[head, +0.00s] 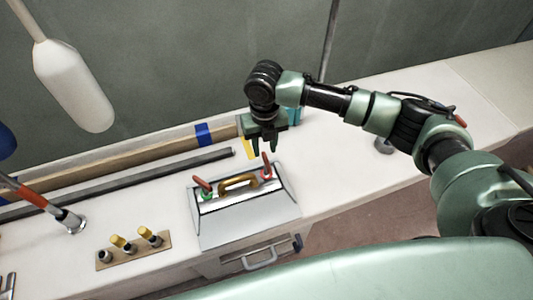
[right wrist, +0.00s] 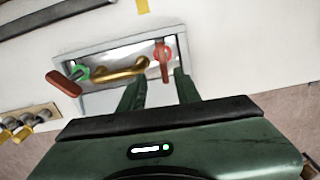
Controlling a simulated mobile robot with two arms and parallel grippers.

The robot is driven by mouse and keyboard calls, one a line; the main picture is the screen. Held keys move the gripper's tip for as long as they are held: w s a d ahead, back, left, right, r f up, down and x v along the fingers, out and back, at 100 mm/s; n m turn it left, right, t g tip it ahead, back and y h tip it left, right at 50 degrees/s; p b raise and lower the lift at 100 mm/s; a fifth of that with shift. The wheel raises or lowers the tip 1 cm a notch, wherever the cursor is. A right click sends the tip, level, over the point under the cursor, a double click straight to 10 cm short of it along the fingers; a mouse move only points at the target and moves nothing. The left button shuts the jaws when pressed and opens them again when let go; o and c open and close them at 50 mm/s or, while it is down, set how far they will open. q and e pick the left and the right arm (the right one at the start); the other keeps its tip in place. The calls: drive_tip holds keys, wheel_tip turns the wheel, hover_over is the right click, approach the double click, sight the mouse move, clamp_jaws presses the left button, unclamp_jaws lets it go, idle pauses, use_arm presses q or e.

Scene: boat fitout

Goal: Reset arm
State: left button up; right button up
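My right arm reaches in from the right. My right gripper (head: 264,150) points down over the white counter, just behind a grey box (head: 250,226). Its two fingers are apart with nothing between them, which the right wrist view (right wrist: 160,92) also shows. The box has a gold handle (head: 238,184) and two red levers on top. The left lever (head: 202,185) has a green base, and the right lever (head: 266,166) has a red base. In the right wrist view the handle (right wrist: 120,72) lies beyond the fingertips. My left gripper is in neither view.
A wooden block with several yellow-topped plugs (head: 150,236) sits left of the box. A dark rail (head: 130,173) and a wooden plank (head: 140,157) lie along the back. A white fender (head: 75,85) hangs at upper left. The counter right of the box is mostly clear.

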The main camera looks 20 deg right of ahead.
drive_tip(key=shift+w+r, duration=0.1)
drive_tip(key=shift+r, duration=0.1)
idle(0.3)
